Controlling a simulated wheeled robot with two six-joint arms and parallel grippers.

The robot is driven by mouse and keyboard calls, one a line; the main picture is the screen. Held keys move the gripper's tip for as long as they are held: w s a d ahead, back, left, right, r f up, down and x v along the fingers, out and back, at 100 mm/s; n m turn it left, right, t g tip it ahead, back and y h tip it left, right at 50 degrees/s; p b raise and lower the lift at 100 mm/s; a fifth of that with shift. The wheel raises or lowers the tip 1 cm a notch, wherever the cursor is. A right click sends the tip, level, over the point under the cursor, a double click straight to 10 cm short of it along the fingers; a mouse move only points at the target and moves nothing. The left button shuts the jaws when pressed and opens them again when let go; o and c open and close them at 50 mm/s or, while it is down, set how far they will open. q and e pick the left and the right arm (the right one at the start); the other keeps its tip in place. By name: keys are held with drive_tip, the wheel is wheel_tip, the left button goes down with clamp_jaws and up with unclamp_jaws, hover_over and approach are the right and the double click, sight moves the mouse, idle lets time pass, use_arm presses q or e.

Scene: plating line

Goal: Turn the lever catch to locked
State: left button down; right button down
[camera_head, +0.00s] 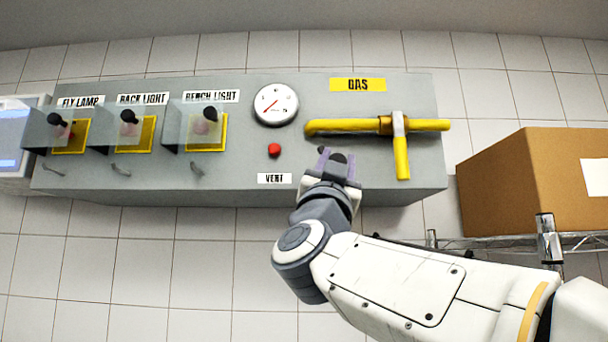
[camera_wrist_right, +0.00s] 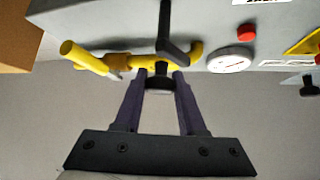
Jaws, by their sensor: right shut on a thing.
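The lever catch (camera_wrist_right: 172,45) is a dark bent bar on the grey panel, with a rounded dark end. It shows in the wrist view between and just beyond my fingers. In the head view only a dark part of it (camera_head: 338,158) shows between the fingers, right of the VENT label and below the yellow gas pipe. My right gripper (camera_head: 338,166) is at the panel face with its purple fingers on either side of this dark end. In the wrist view the fingertips (camera_wrist_right: 160,76) are closed on it. Any lock marking is hidden or too small to read. My left gripper is not in view.
The yellow gas pipe (camera_head: 345,126) with its downward yellow handle (camera_head: 402,158) is close above and right. A gauge (camera_head: 275,104), a red button (camera_head: 274,150) and several covered switches (camera_head: 205,131) lie left. A cardboard box (camera_head: 515,180) stands right on a wire shelf (camera_head: 490,243).

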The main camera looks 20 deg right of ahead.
drive_tip(key=m+g+h, duration=0.2)
drive_tip(key=m, duration=0.1)
drive_tip(key=m+g+h, duration=0.2)
drive_tip(key=m+g, duration=0.1)
drive_tip(key=m, duration=0.1)
drive_tip(key=m+g+p, duration=0.1)
drive_tip(key=m+g, duration=0.2)
drive_tip(key=m, duration=0.1)
drive_tip(key=shift+r+h+p, duration=0.1)
drive_tip(key=shift+h+p, duration=0.25)
drive_tip(key=shift+h, duration=0.05)
drive_tip(key=m+g+y+p, duration=0.1)
drive_tip(key=m+g+p, duration=0.2)
drive_tip(key=m+g, duration=0.1)
drive_tip(key=shift+d+m, duration=0.1)
drive_tip(key=shift+m, duration=0.6)
drive_tip(key=shift+f+m+g+y+p, duration=0.2)
drive_tip(key=shift+m+g+y+p, duration=0.85)
drive_tip(key=shift+m, duration=0.45)
drive_tip(key=shift+f, duration=0.1)
drive_tip(key=c, duration=0.5)
unclamp_jaws()
drive_tip(key=shift+d, duration=0.1)
drive_tip(key=shift+s, duration=0.1)
